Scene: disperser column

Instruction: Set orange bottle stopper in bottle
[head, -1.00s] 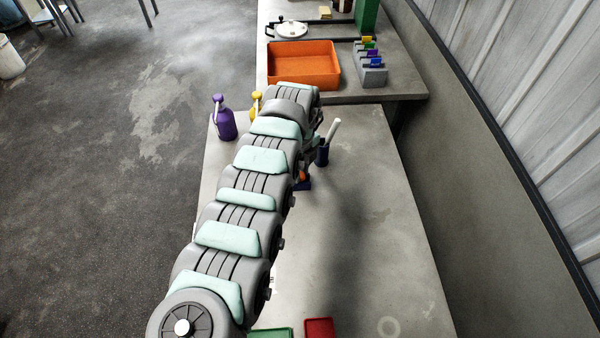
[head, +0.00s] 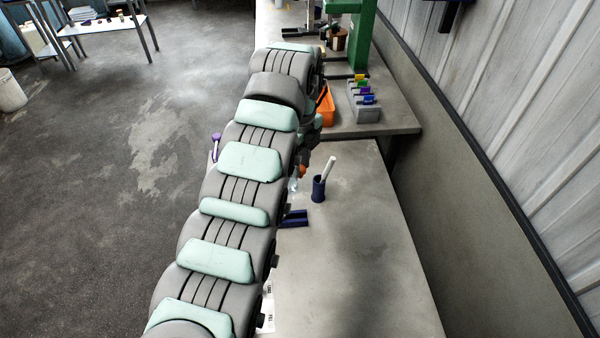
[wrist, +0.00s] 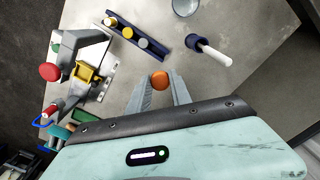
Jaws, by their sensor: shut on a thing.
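My gripper (wrist: 159,84) is shut on the orange stopper (wrist: 159,79), whose round top shows between the two pale fingers in the wrist view. The orange stopper also shows beside my arm in the head view (head: 302,170). It appears held above the table, apart from the dark blue rack (head: 294,218). The rack shows in the wrist view (wrist: 118,24) with grey and yellow stoppers in it. A clear round glass vessel (wrist: 185,6) is cut off at the wrist view's top edge. I cannot tell whether it is the bottle. My arm hides much of the table.
A dark blue cup (head: 319,190) with a white rod stands right of my arm. A grey block with coloured pieces (head: 364,101) and an orange tray (head: 327,105) lie beyond. A metal fixture with a red knob (wrist: 50,71) is at left. The table's right side (head: 370,250) is clear.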

